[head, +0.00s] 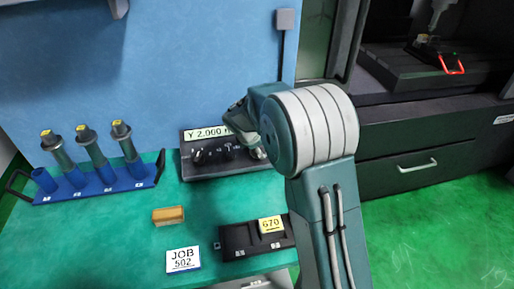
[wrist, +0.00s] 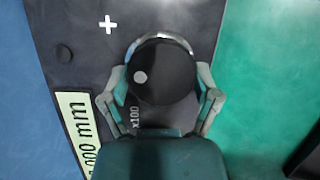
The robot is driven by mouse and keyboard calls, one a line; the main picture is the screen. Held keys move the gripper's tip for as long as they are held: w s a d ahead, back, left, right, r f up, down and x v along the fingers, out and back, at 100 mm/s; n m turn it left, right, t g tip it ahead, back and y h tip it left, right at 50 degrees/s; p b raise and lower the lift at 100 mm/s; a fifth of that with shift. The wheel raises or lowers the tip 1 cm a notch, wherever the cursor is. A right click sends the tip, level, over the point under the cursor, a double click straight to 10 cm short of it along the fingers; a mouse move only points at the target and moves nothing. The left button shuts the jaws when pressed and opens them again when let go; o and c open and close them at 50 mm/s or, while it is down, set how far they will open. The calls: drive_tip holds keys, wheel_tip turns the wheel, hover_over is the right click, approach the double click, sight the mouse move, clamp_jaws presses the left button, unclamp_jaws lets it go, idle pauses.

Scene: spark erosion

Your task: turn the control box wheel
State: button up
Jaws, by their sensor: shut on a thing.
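The black control box (head: 215,170) lies on the green bench top against the blue wall, with a "Y 2.000 m…" label (head: 205,132), partly hidden by my arm, and small dark knobs. In the wrist view, the round black wheel (wrist: 165,82) has a pale dot left of its middle, and a "+" and "x100" are printed on the box face. My gripper (wrist: 160,76) is shut on the wheel, one finger on each side. In the head view my gripper (head: 254,148) is at the box's right end, and my arm hides the wheel.
A blue rack (head: 100,187) with several yellow-topped holders stands at left. A dark machine (head: 440,140) stands at right.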

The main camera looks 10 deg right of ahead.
drive_tip(key=shift+d, duration=0.25)
drive_tip(key=m, duration=0.2)
drive_tip(key=m+g, duration=0.1)
drive_tip(key=m, duration=0.2)
drive_tip(key=shift+d+f+g+y, duration=0.1)
drive_tip(key=shift+g+y, duration=0.2)
drive_tip(key=m+g+y, duration=0.1)
drive_tip(key=m, duration=0.4)
drive_tip(key=shift+d+f, duration=0.1)
drive_tip(key=shift+o, duration=0.2)
drive_tip(key=m+y, duration=0.1)
drive_tip(key=m, duration=0.1)
drive_tip(key=m+g+y, duration=0.1)
drive_tip(key=m, duration=0.2)
drive_tip(key=shift+s+f, duration=0.1)
drive_tip(key=shift+s, duration=0.05)
drive_tip(key=m+y, duration=0.1)
drive_tip(key=m, duration=0.4)
drive_tip(key=shift+y, duration=0.4)
drive_tip(key=shift+m, duration=0.3)
drive_tip(key=o, duration=0.9)
drive_tip(key=shift+a+t, duration=0.2)
drive_tip(key=shift+t, duration=0.1)
drive_tip(key=shift+r, duration=0.25)
